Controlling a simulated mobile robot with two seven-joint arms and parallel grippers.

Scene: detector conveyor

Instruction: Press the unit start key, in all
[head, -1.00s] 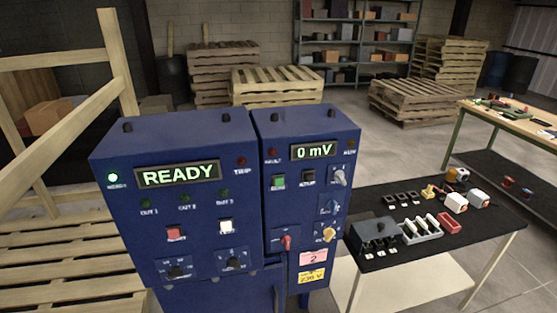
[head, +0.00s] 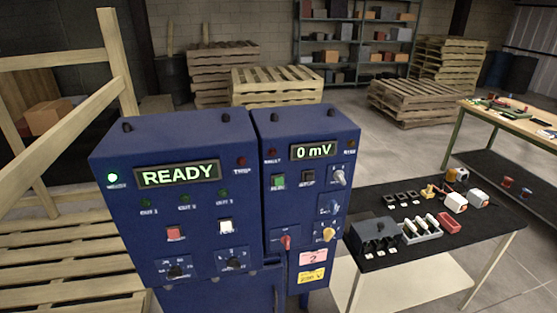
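A blue control cabinet stands in front of me in two joined units. The left unit (head: 130,205) has a display (head: 178,173) reading READY and a lit green lamp (head: 113,178) at its left. Below are a red key (head: 174,234), a white key (head: 225,226) and two black rotary knobs. The right unit (head: 305,215) has a display (head: 313,150) reading 0 mV, a green key (head: 279,181), a black key (head: 308,177), a red handle (head: 285,242) and several knobs. The small labels are too blurred to read surely. Neither of my grippers is in view.
A wooden frame (head: 120,75) stands at the left. Pallets (head: 277,86) and a shelf rack (head: 355,45) are behind. Open floor lies between.

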